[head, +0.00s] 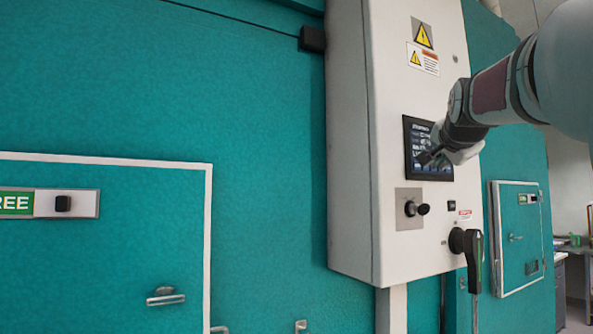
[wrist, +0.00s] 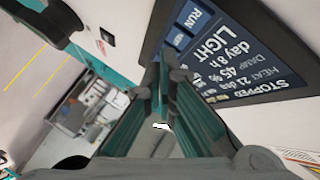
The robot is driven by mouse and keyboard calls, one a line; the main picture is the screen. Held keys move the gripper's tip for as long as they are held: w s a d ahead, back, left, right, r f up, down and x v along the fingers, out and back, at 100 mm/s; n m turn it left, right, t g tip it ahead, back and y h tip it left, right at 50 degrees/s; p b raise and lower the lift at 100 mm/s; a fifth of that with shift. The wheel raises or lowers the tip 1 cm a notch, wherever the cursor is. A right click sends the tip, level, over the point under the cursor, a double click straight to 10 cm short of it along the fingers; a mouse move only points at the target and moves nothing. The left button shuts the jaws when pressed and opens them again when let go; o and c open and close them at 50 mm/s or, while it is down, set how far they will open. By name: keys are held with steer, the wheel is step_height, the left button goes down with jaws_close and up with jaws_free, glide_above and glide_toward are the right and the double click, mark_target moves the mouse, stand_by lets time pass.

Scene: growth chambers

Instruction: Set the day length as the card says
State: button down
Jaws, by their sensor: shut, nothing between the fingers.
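The control screen (head: 412,135) is a dark panel with pale text on the front of the white cabinet. In the wrist view the screen (wrist: 232,55) is seen rotated. It reads STOPPED, HEAT 21 deg, DAMP 45 %, LIGHT day 8 h, with a RUN box at one end. My gripper (head: 427,158) is shut and empty in front of the screen's lower part and hides some of it. Its fingers (wrist: 158,78) also show in the wrist view, beside the screen. I cannot tell whether the fingertips touch the glass. No card with a day length is readable in either view.
Below the screen, a black knob (head: 416,208) sticks out from a metal plate. A black rotary handle (head: 470,245) is at the cabinet's lower right. Warning labels (head: 423,48) are above. A teal chamber door (head: 100,255) is at left, and a smaller one (head: 518,238) at right.

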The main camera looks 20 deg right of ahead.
steer(key=s+p, duration=0.1)
steer(key=s, duration=0.4)
steer(key=shift+d, duration=0.2)
stand_by(1.7)
